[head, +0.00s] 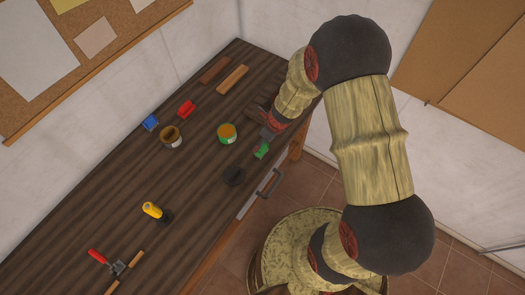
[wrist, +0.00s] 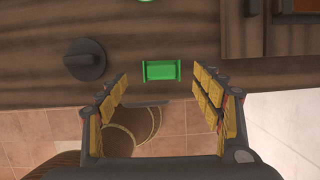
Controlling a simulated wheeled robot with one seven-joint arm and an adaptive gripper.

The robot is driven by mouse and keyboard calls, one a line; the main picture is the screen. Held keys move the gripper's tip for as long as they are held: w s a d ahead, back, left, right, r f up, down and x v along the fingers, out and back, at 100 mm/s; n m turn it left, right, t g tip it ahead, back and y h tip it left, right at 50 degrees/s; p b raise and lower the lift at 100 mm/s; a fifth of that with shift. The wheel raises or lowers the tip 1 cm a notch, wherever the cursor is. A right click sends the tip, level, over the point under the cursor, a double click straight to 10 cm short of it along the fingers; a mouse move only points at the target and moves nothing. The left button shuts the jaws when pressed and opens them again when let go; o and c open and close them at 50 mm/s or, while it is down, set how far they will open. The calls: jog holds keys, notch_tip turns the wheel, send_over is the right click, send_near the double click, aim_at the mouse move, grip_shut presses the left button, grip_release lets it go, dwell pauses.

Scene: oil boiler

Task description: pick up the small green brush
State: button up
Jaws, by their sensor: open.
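The small green brush (head: 262,150) lies near the front edge of the dark wooden workbench (head: 195,205). In the wrist view the brush (wrist: 161,70) is a small green block, its long side running left to right. My gripper (head: 267,136) is over the bench edge right by the brush. In the wrist view my gripper (wrist: 162,80) is open and empty, with one yellow-padded finger at each side. The brush shows in the gap between the fingertips, a little beyond them in the picture. I cannot tell the height between them.
A black round object (wrist: 85,60) lies left of the brush. A green can (head: 227,133), a brown can (head: 171,136), red (head: 186,108) and blue (head: 150,123) items and a yellow-topped tool (head: 154,211) stand farther off. A drawer handle (head: 269,182) juts from the bench front.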

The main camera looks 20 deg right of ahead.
aim_at(262, 147)
jog(key=x, duration=0.2)
jog(key=shift+s+a+f+b, duration=0.1)
jog(key=shift+a+f+b, duration=0.05)
jog(key=shift+f+b, duration=0.15)
jog(key=x, duration=0.4)
jog(key=shift+s+d+f+b, duration=0.2)
jog(key=shift+d+b, duration=0.1)
jog(key=shift+d, duration=0.15)
jog(key=shift+w+a+f, duration=0.1)
jog(key=shift+w+f, duration=0.15)
jog(key=shift+f, duration=0.2)
jog(key=shift+c, duration=1.4)
jog(key=c, duration=1)
jog(key=shift+r, duration=0.15)
